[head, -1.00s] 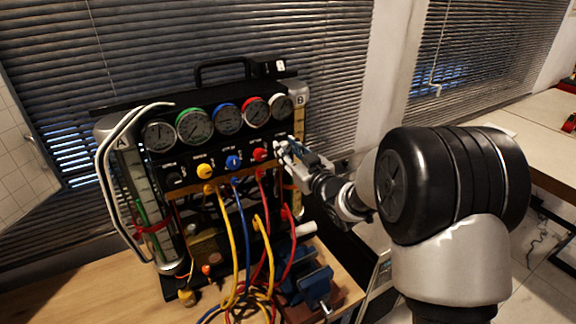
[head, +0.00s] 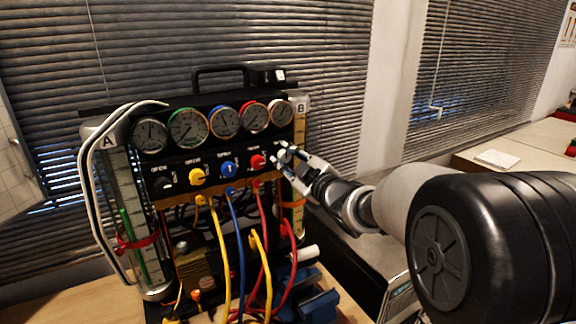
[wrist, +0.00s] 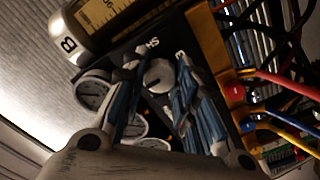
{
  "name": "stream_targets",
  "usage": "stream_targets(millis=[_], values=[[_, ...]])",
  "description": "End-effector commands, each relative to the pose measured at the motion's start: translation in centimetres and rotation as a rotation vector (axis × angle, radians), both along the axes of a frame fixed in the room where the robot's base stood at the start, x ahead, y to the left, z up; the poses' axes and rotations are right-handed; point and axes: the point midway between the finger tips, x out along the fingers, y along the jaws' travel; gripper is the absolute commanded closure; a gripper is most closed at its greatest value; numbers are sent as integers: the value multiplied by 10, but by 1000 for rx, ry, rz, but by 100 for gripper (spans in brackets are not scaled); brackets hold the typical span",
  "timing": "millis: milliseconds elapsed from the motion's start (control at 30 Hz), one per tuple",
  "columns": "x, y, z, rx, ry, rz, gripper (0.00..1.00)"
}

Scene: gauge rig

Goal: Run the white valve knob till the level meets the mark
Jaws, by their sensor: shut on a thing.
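The white valve knob (wrist: 159,76) sits between my fingers at the right end of the panel's knob row. My gripper (head: 281,155) is shut on it; the wrist view shows the two blue-grey fingers (wrist: 157,62) on either side. In the head view my fingers largely hide the knob. Tube A (head: 123,190) stands at the left with a green strip inside and a red band (head: 138,243) around it. Tube B (head: 299,130), with a yellow scale, stands at the right, partly behind my gripper, with a red band (head: 292,204) low on it. I cannot read the liquid level in either tube.
Yellow (head: 197,177), blue (head: 229,170) and red (head: 258,162) knobs sit left of my gripper, below several dials (head: 224,121). Yellow, blue and red hoses hang in front. A blue vise (head: 318,305) is below. A window blind is behind.

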Motion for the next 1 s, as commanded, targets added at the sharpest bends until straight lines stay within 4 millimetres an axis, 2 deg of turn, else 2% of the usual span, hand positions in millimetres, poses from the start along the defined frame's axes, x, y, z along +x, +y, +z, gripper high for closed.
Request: stream_targets(millis=[500, 533, 800, 1000], values=[[0, 0, 0, -14, -10, 0, 97], [0, 0, 0, -14, -10, 0, 71], [0, 0, 0, -13, -9, 0, 53], [0, 0, 0, -13, -9, 0, 52]])
